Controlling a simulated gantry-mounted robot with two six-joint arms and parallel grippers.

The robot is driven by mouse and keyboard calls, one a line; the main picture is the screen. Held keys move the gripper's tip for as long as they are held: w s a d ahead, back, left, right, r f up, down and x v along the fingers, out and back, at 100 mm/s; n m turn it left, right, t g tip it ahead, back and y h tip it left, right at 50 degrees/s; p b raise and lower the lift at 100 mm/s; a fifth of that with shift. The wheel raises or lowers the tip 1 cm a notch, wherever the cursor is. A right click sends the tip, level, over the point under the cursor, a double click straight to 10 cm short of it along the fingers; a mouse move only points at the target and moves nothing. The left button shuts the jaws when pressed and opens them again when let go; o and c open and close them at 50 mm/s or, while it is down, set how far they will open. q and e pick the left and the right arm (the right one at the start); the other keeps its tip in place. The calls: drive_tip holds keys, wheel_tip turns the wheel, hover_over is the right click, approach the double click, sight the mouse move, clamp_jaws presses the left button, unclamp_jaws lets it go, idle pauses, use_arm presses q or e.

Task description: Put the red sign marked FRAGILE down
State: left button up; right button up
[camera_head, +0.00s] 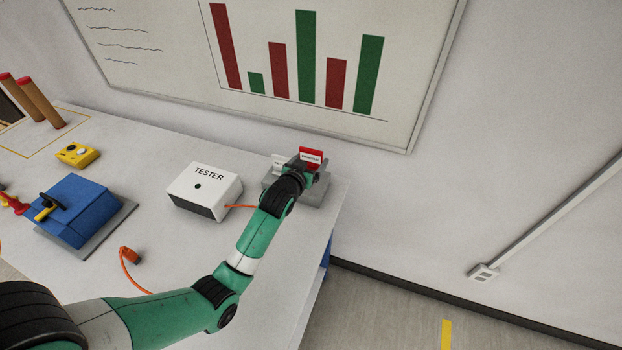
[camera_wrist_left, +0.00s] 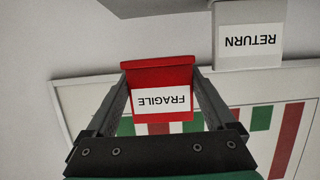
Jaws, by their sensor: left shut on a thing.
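The red sign marked FRAGILE (camera_head: 311,153) is at the far right end of the white table in the head view. It also shows in the left wrist view (camera_wrist_left: 160,76), upside down there, between the two fingers. My left gripper (camera_head: 304,168) is shut on the sign, over a grey stand (camera_head: 312,193). In the left wrist view the fingers (camera_wrist_left: 162,90) touch the sign's sides. Whether the sign touches the stand is hidden. My right gripper is in neither view.
A white sign marked RETURN (camera_wrist_left: 250,42) is beside the red one. On the table (camera_head: 150,165) are a white TESTER box (camera_head: 203,190), a blue box (camera_head: 75,209), a yellow device (camera_head: 77,154) and an orange cable (camera_head: 131,256). A wall with a whiteboard (camera_head: 400,60) stands behind.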

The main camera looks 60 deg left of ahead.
use_arm(q)
wheel_tip(320, 180, down, 5)
drive_tip(key=shift+f+b, duration=0.2)
drive_tip(key=shift+b, duration=0.6)
drive_tip(key=shift+r, duration=0.1)
drive_tip(key=shift+f, duration=0.25)
drive_tip(key=o, duration=1)
drive_tip(key=p+v, duration=0.4)
drive_tip(key=v, duration=0.7)
drive_tip(key=shift+s+d+r, duration=0.1)
drive_tip(key=shift+s+d, duration=0.05)
drive_tip(key=shift+s, duration=0.1)
